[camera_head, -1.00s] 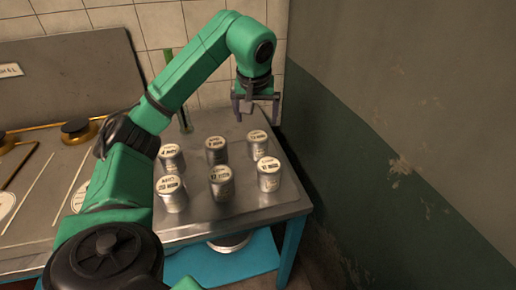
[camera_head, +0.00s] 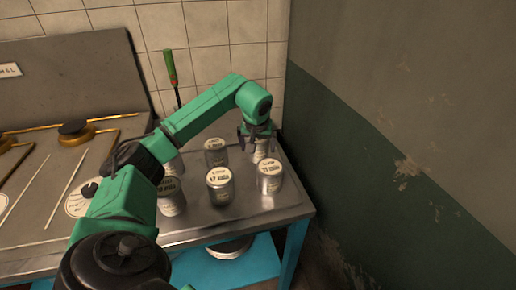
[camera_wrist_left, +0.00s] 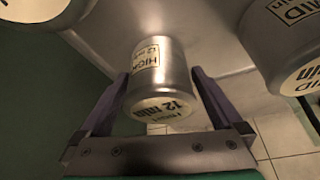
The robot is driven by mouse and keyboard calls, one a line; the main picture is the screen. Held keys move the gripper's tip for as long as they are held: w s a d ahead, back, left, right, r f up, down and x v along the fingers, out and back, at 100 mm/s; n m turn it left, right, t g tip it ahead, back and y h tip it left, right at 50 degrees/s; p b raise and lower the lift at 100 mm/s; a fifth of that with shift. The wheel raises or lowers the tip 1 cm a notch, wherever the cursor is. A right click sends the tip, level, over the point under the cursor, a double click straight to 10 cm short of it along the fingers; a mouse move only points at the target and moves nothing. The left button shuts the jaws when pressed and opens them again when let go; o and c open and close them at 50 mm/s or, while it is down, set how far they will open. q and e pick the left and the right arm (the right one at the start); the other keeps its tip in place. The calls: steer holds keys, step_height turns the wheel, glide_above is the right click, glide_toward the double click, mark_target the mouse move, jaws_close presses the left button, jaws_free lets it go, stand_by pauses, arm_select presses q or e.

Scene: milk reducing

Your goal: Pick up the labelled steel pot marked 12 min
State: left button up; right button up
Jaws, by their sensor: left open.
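The steel pot marked HIGH 12 min (camera_wrist_left: 158,80) is a small silver cylinder with a cream label on its end and another on its side. In the wrist view it lies between the two fingers of my left gripper (camera_wrist_left: 160,105), which is open around it with gaps at the sides. In the head view my left gripper (camera_head: 257,132) is lowered over this back right pot (camera_head: 260,153), partly covering it. My right gripper is not in view.
Several similar labelled pots stand close by: back middle (camera_head: 215,153), front middle (camera_head: 220,188), front right (camera_head: 269,178) and front left (camera_head: 171,198). A stove (camera_head: 50,185) is at left. A tiled wall (camera_head: 225,40) is behind, and a green-grey wall (camera_head: 350,140) at right.

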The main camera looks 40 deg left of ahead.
arm_select(q)
steer(key=shift+r, duration=0.1)
steer(key=c, duration=1.4)
steer(key=shift+r, duration=0.1)
